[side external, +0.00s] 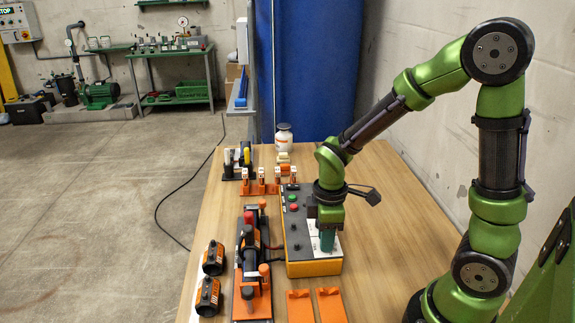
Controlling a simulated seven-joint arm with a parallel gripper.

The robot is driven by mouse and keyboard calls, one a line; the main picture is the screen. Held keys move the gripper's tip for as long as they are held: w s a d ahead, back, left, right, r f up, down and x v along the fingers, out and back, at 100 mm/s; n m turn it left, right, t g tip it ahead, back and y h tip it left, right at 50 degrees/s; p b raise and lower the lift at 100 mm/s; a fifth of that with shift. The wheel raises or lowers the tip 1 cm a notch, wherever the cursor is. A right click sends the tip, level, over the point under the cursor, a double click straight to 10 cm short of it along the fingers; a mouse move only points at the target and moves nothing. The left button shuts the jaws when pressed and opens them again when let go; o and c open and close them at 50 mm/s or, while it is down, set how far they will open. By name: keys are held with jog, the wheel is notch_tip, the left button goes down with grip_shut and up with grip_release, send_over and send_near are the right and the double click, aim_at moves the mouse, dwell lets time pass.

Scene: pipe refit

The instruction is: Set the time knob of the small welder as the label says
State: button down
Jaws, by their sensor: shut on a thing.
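The small welder (298,263) is a box with a dark top panel and an orange-yellow lower edge, standing on the wooden table. The knob's setting cannot be seen.
Left of the welder a clamp rig (250,265) holds dark pipe pieces. Two black-and-orange fittings (208,297) lie at the left edge. Orange plates (301,306) lie in front. Orange holders (262,186) and a white bottle (284,138) stand behind. Table right of the welder is bare.

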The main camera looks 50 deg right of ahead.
jog(key=m, duration=0.7)
jog(key=shift+m, duration=0.3)
jog(key=m, duration=0.3)
jog(key=shift+m, duration=2.2)
jog(key=c, duration=0.9)
grip_release()
jog(key=shift+r, duration=0.15)
notch_tip(320, 180, up, 17)
jog(key=shift+f, duration=0.15)
